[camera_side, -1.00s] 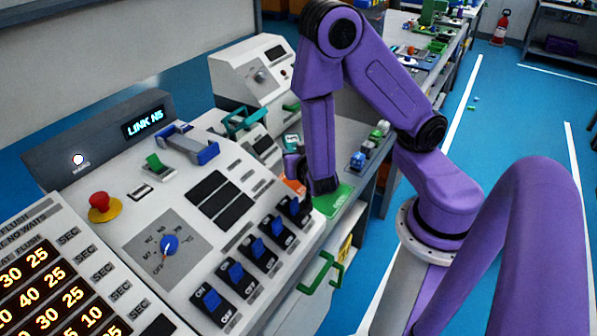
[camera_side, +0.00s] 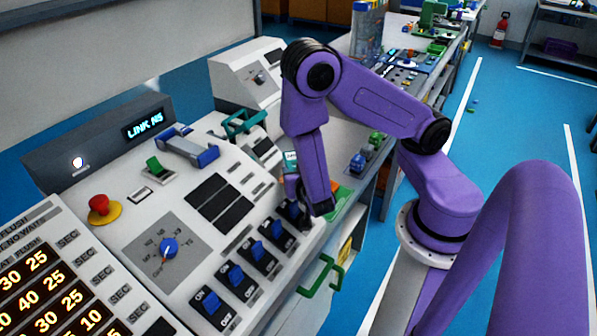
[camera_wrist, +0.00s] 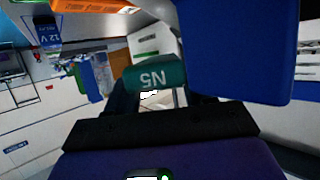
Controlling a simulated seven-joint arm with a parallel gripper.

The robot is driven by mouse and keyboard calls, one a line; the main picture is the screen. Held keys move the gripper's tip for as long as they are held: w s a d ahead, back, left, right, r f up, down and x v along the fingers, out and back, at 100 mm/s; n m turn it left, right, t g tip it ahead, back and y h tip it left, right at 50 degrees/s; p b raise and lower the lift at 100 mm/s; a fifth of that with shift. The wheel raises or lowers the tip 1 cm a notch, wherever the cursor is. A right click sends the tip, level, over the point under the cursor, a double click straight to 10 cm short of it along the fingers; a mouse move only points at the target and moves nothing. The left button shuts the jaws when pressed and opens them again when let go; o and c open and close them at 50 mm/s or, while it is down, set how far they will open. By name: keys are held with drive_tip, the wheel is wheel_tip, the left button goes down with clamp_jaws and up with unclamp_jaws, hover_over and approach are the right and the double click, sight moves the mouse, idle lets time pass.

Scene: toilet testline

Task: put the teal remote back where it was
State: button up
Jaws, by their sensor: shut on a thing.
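The teal remote (camera_wrist: 155,77), marked N5, sits between the fingers of my gripper (camera_wrist: 160,100) in the wrist view. In the side view, a small teal and white piece (camera_side: 291,161) just above my gripper (camera_side: 302,205) looks like the same remote. My gripper is shut on it. It is over the right edge of the sloped control panel (camera_side: 130,205), close to the topmost blue rocker switch. The fingers and arm hide much of the remote, and I cannot tell whether it touches the panel.
Blue rocker switches (camera_side: 236,273) line the panel's lower right. A blue-and-grey handle (camera_side: 190,150) and a teal handle (camera_side: 243,122) stand up behind. A large blue shape (camera_wrist: 240,45) fills the wrist view's upper right. A green handle (camera_side: 322,275) juts from the front.

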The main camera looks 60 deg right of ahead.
drive_tip(key=shift+f, duration=0.45)
drive_tip(key=o, duration=1.2)
drive_tip(key=shift+r, duration=0.15)
